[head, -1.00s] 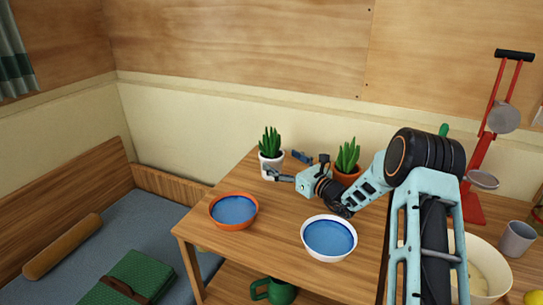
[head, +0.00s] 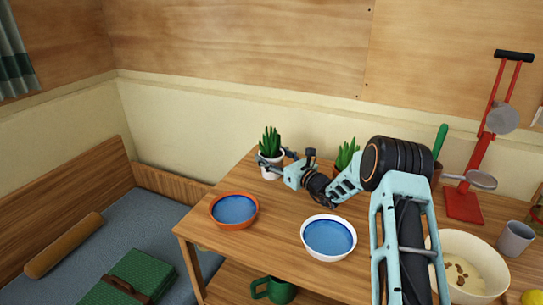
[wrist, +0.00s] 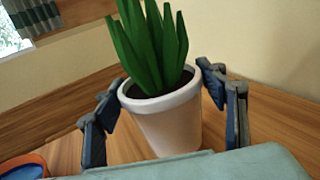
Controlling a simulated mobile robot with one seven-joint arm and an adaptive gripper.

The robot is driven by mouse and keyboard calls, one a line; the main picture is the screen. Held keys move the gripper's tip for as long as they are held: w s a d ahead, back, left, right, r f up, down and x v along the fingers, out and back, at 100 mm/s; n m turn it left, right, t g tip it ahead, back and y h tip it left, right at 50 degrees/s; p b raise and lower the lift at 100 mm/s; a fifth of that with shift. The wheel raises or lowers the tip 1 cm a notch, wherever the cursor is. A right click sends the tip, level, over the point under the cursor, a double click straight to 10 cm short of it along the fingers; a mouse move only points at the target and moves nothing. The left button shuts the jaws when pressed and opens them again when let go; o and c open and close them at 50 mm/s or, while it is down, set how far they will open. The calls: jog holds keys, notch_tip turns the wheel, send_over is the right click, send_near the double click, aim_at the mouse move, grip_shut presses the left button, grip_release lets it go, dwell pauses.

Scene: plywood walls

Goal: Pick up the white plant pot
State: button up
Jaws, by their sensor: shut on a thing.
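The white plant pot (head: 271,168) holds a green spiky plant and stands upright at the back left of the wooden table. It fills the middle of the wrist view (wrist: 168,122). My gripper (head: 272,160) has one finger on each side of the pot, just below its rim, and is shut on it. In the wrist view the fingers of my gripper (wrist: 164,100) flank the pot left and right. The pot's base looks to be at the tabletop; I cannot tell of any gap.
An orange bowl (head: 234,226) and a white bowl (head: 329,252), both blue inside, stand on the table (head: 278,225) in front. A second plant (head: 346,155) is behind my arm. A red stand (head: 464,200), a cream bowl (head: 440,278) and a grey cup (head: 515,239) are at the right.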

jog(key=c, duration=0.8)
jog(key=shift+r, duration=0.1)
jog(key=shift+c, duration=0.3)
jog(key=shift+r, duration=0.1)
